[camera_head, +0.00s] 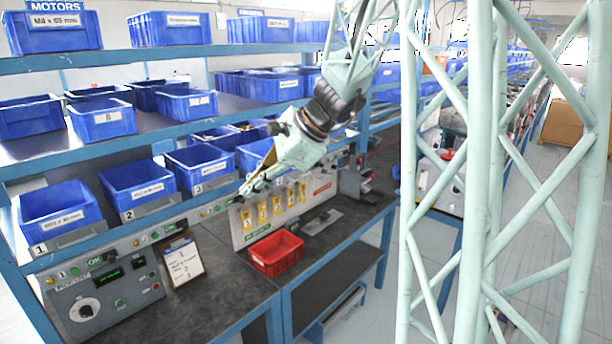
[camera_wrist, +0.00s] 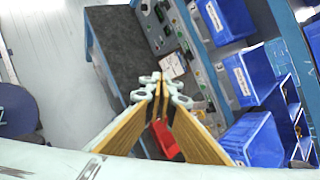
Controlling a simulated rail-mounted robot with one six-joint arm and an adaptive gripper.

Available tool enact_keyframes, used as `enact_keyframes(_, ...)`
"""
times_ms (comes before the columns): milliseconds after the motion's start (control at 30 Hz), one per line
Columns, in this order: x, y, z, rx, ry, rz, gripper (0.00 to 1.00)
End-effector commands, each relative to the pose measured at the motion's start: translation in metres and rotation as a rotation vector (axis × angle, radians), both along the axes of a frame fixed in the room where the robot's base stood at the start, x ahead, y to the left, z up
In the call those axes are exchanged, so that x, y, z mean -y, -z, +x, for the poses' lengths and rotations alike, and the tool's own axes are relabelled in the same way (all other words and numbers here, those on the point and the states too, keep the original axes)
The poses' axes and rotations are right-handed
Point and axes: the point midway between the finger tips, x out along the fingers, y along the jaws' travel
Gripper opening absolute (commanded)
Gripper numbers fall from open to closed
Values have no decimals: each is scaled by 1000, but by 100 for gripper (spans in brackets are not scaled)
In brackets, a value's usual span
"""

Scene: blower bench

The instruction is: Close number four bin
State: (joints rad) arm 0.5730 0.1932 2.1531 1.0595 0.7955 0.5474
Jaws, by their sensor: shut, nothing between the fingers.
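The number four bin (camera_head: 250,154) is the fourth blue bin in the lower shelf row, right of bins 1, 2 and 3. My forearm and gripper cover part of it, and its number is hidden. My gripper (camera_head: 245,190) is shut and empty in front of the row, below and near the fourth bin's front. In the wrist view the shut fingertips (camera_wrist: 158,80) point toward the bench, with blue bins to their right. I cannot tell whether the fingers touch the bin.
Bins 1 (camera_head: 60,212), 2 (camera_head: 138,188) and 3 (camera_head: 200,167) stand left along the shelf. Below are a control panel (camera_head: 105,285), a clipboard (camera_head: 183,262) and a red bin (camera_head: 276,254) on the dark bench (camera_head: 215,290). A shelf of blue bins is above.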

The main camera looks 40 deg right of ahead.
Motion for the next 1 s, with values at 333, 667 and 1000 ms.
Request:
enact_keyframes(333,91,11,39,-22,266,149,0)
enact_keyframes(667,185,31,59,-35,519,288,0)
enact_keyframes(1000,283,59,62,-41,771,429,0)
